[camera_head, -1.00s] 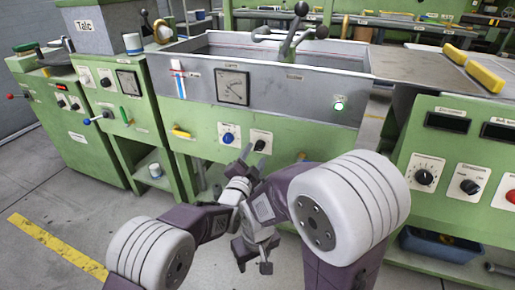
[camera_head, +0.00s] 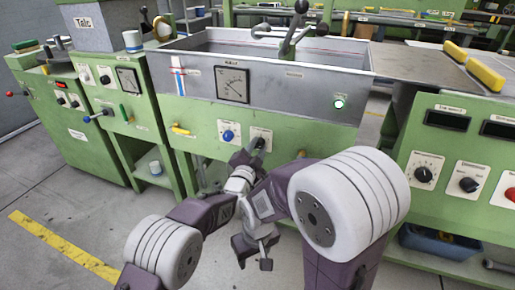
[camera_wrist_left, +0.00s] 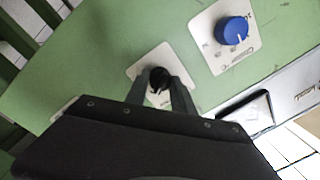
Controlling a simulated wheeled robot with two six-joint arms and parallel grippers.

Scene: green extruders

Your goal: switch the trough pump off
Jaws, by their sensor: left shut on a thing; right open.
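The trough (camera_head: 285,85) is a grey tank on a green base. A black rotary switch (camera_head: 259,140) on a white plate sits on its front, right of a blue knob (camera_head: 228,134). My left gripper (camera_head: 254,149) is at the black switch and shut on it. In the left wrist view the black switch (camera_wrist_left: 159,76) sits between the fingertips, which partly hide its plate; the blue knob (camera_wrist_left: 233,32) is clear of them. A green-lit round lamp (camera_head: 339,102) glows on the trough's right front. My right gripper (camera_head: 254,258) is open and empty, lower down.
A dial gauge (camera_head: 232,84) is on the trough front, and a yellow handle (camera_head: 180,131) sits left of the blue knob. A green control panel (camera_head: 465,165) with knobs stands at right. A blue bin (camera_head: 440,243) lies beneath it.

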